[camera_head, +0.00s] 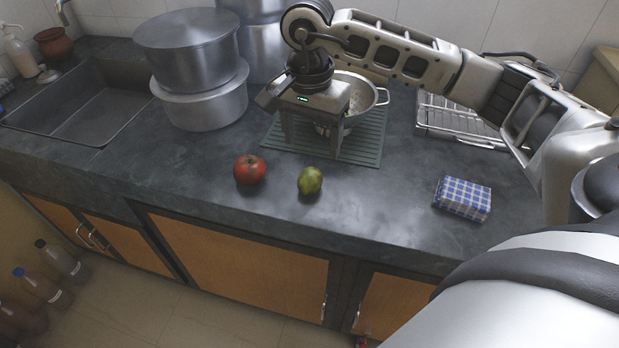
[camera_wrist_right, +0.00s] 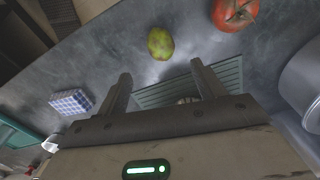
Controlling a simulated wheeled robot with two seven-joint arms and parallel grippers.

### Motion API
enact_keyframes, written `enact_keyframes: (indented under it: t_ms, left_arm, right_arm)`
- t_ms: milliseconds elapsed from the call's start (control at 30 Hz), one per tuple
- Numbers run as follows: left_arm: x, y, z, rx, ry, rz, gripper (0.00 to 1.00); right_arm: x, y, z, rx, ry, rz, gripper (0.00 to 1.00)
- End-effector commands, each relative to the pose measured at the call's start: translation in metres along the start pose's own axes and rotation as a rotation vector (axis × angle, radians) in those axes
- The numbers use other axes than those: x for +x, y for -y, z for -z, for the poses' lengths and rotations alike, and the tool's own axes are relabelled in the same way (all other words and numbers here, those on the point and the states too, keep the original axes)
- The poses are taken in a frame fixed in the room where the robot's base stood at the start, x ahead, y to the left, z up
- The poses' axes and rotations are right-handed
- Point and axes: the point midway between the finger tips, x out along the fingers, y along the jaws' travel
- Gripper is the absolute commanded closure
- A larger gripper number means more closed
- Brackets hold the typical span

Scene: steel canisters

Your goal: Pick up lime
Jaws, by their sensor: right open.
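The lime (camera_head: 310,181) is green with yellowish patches and sits on the dark counter near its front edge. It also shows in the right wrist view (camera_wrist_right: 160,43), beyond the fingertips. My right gripper (camera_head: 312,150) is open and empty, pointing down over the green mat, behind the lime in the head view and apart from it. Its two fingers show in the right wrist view (camera_wrist_right: 160,72) with a wide gap between them. My left gripper is not in view.
A red tomato (camera_head: 249,170) sits left of the lime. A blue checked packet (camera_head: 462,198) lies to the right. A steel colander (camera_head: 362,98) stands behind my right gripper on the green mat (camera_head: 368,150). Large pots (camera_head: 205,108), a sink (camera_head: 85,105) and a wire rack (camera_head: 455,118) occupy the back.

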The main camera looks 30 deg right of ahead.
Motion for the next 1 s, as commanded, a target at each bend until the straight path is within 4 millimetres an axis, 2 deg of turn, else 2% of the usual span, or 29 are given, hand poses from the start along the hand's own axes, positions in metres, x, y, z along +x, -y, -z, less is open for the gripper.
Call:
enact_keyframes:
  t_ms: [33, 133, 433, 700, 1000]
  left_arm:
    - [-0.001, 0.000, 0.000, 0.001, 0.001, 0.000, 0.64]
    - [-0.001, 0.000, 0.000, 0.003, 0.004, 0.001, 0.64]
    - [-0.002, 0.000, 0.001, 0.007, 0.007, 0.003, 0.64]
    - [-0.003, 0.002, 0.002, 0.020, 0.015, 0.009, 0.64]
    - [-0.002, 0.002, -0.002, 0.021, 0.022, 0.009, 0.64]
  right_arm:
    - [0.011, -0.001, 0.000, 0.001, 0.002, -0.004, 0.32]
    - [0.027, 0.000, -0.001, 0.002, 0.002, -0.003, 0.32]
    - [0.050, 0.001, -0.003, 0.000, 0.004, -0.001, 0.32]
    - [0.088, 0.002, -0.007, 0.002, 0.002, -0.001, 0.32]
    - [0.093, 0.002, -0.007, 0.001, 0.002, 0.002, 0.32]
